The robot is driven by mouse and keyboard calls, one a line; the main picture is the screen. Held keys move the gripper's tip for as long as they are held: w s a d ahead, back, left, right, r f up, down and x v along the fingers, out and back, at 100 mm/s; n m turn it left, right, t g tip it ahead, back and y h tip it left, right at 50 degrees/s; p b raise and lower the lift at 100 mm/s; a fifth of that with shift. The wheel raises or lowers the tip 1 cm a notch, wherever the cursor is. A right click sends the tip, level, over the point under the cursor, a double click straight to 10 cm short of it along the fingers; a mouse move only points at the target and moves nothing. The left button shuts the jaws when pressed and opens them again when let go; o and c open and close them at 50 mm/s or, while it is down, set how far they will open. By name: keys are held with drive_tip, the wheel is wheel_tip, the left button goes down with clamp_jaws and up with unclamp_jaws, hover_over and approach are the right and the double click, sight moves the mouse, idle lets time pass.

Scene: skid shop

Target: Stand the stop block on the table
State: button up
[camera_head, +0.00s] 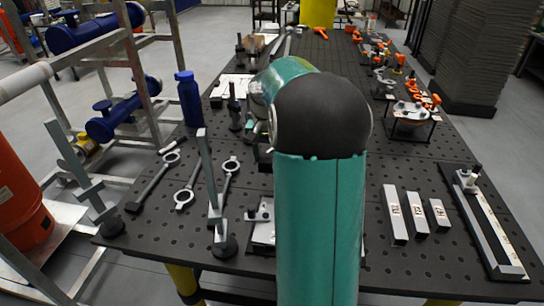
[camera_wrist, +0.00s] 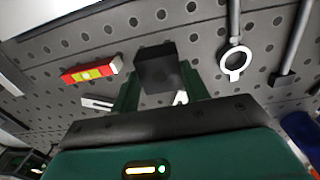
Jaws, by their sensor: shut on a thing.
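In the wrist view, my gripper (camera_wrist: 162,80) has its two green fingers on either side of a dark, near-black block, the stop block (camera_wrist: 163,62). The fingers are shut on it. The perforated dark table (camera_wrist: 60,45) shows behind and around the block. I cannot tell from this view whether the block touches the table. In the head view, my own green arm hides the gripper and the block; the table (camera_head: 330,90) spreads out on both sides of the arm.
A red level (camera_wrist: 92,70) and a ring-ended tool (camera_wrist: 235,62) lie near the block. In the head view, three pale bars (camera_head: 395,215) lie at right beside a long dark-based fixture (camera_head: 490,235). Upright clamps (camera_head: 212,185) and a blue bottle (camera_head: 188,100) stand at left.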

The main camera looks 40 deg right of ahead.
drive_tip(key=shift+w+f, duration=0.1)
drive_tip(key=shift+f, duration=1.65)
drive_tip(key=shift+f, duration=1.9)
idle(0.4)
drive_tip(key=o, duration=1.3)
drive_tip(key=shift+a+r, duration=0.1)
drive_tip(key=shift+r, duration=3.4)
